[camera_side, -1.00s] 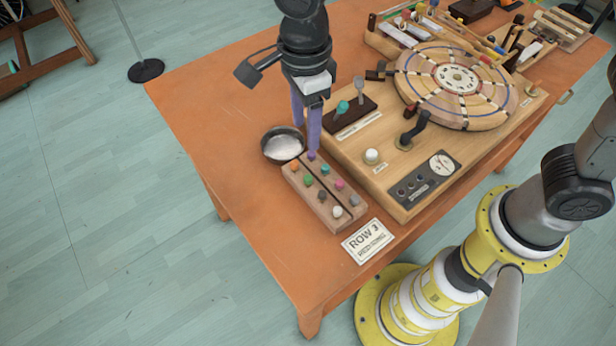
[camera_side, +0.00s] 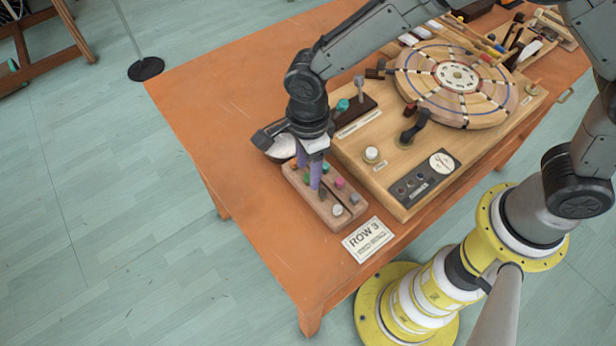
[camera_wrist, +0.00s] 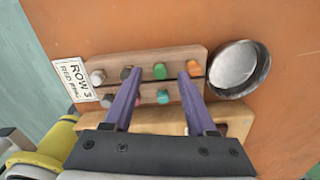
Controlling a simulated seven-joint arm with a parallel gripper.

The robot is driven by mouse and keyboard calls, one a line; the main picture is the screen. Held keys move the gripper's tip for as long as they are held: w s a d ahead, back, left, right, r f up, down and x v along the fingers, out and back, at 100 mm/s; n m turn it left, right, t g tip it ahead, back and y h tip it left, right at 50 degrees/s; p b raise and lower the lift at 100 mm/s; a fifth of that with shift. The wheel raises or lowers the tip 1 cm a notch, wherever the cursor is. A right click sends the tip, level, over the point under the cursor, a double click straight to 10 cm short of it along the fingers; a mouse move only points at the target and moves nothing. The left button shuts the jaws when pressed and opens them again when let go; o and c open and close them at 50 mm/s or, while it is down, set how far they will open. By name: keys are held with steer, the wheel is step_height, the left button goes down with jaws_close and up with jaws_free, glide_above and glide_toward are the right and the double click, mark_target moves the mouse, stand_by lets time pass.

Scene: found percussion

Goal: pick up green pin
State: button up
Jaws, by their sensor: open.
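The green pin (camera_wrist: 160,71) stands in the far row of a wooden pin block (camera_side: 325,212), between an orange pin (camera_wrist: 193,66) and a dark pin (camera_wrist: 126,72). My gripper (camera_wrist: 160,74) is open, with its two purple fingers pointing down over the block. In the wrist view the green pin shows between the fingertips, with a gap on each side. In the side view my gripper (camera_side: 308,175) is low at the block and its fingers partly hide the pins. I cannot tell how far the tips are above the block.
Teal (camera_wrist: 163,96), pink (camera_wrist: 138,98), grey (camera_wrist: 107,100) and white (camera_wrist: 97,77) pins stand close by. A round metal dish (camera_wrist: 236,68) sits at the block's end. A wooden board with a wheel (camera_side: 457,84) lies to the right. A ROW 3 card (camera_side: 367,239) lies in front.

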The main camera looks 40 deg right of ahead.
steer(key=shift+f, duration=0.6)
jaws_close()
steer(key=shift+r, duration=0.15)
